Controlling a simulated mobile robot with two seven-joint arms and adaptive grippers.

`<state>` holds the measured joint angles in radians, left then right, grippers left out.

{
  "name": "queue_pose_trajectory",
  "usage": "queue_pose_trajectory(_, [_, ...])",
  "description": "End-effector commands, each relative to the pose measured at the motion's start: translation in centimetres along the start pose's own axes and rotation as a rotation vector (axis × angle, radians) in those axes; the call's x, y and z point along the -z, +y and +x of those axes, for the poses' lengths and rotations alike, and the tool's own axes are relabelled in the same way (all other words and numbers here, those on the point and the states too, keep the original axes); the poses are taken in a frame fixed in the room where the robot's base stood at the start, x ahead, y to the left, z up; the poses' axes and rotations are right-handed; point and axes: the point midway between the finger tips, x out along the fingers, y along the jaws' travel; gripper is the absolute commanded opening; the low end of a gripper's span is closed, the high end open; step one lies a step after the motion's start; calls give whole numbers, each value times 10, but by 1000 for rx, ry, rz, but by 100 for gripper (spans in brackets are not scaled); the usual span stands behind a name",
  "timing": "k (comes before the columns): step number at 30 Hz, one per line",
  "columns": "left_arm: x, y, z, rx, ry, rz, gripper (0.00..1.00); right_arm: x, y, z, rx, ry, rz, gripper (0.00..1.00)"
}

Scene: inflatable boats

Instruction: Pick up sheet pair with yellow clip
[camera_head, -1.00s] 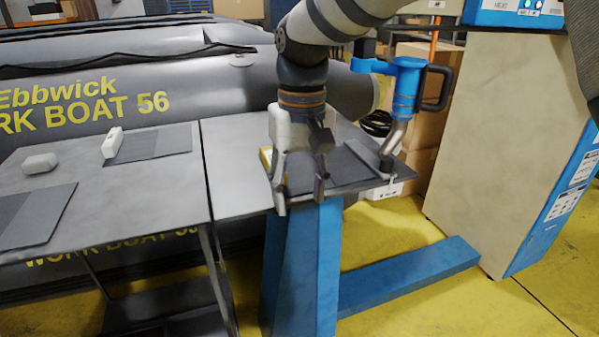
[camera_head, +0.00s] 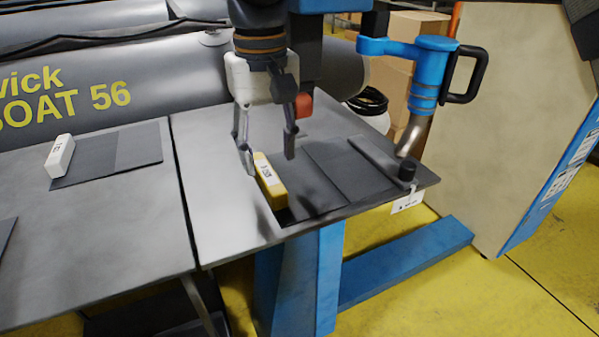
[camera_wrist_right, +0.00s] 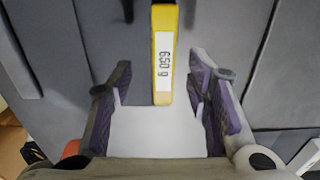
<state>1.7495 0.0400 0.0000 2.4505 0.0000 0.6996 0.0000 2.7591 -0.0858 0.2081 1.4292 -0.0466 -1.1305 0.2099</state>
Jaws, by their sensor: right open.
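A yellow clip (camera_head: 270,181) with a white label lies on the left edge of a dark sheet pair (camera_head: 335,177) on the right-hand grey table. My right gripper (camera_head: 268,166) is open and empty, just above and behind the clip in the head view. In the right wrist view the clip (camera_wrist_right: 163,60) points down between the two open fingers (camera_wrist_right: 160,90), and its label reads 650 g. I cannot tell the exact height of the fingertips above the table. My left gripper is not in view.
A blue tool with a black handle (camera_head: 428,85) stands at the table's right side, its metal tube reaching down by the sheets. A white block (camera_head: 60,156) rests on another dark sheet (camera_head: 105,152) on the left table. A grey boat (camera_head: 120,85) lies behind.

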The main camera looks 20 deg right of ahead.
Motion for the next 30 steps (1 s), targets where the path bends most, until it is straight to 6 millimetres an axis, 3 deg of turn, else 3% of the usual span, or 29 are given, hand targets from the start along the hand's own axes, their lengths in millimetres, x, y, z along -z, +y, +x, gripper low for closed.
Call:
queue_pose_trajectory(6, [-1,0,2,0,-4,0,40,2,-4,42,-1,-5,0,45])
queue_pose_trajectory(14, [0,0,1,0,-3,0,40,2,-4,49,-1,-1,0,45])
queue_pose_trajectory(15, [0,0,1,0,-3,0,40,2,-4,48,-1,-1,0,43])
queue_pose_trajectory(21, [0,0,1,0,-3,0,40,2,-4,48,-1,-1,0,0])
queue_pose_trajectory(30, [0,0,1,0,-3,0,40,2,-4,48,0,-1,0,0])
